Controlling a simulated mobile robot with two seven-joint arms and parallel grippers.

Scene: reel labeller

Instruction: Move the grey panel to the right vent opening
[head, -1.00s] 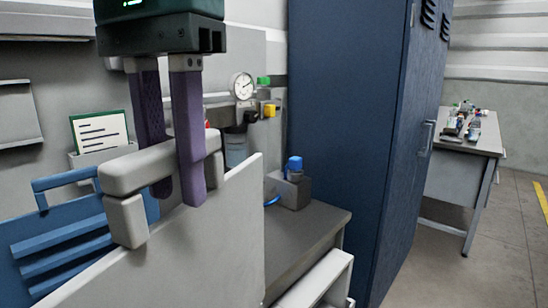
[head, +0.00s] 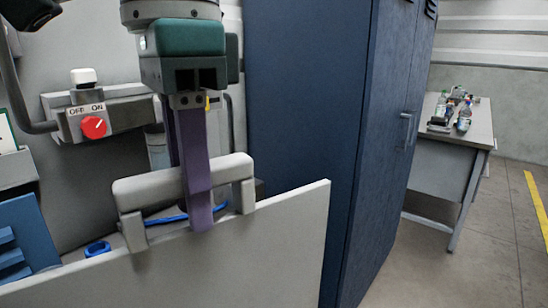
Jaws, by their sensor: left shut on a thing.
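The grey panel (head: 250,255) fills the lower middle of the head view, upright and seen at an angle. It has a pale grey bar handle (head: 145,192) at its top edge. My left gripper (head: 193,195) comes down from above with its purple fingers shut on the handle, one on each side of the bar. The far finger is mostly hidden behind the bar. The panel's lower edge is outside the view. I see no vent opening. My right gripper is not in view.
A tall blue cabinet (head: 305,110) stands right behind the panel. A switch box with a red knob (head: 93,127) is at the left. A blue slatted piece (head: 25,240) is at the lower left. A far table (head: 440,160) holds several small items; floor is open at the right.

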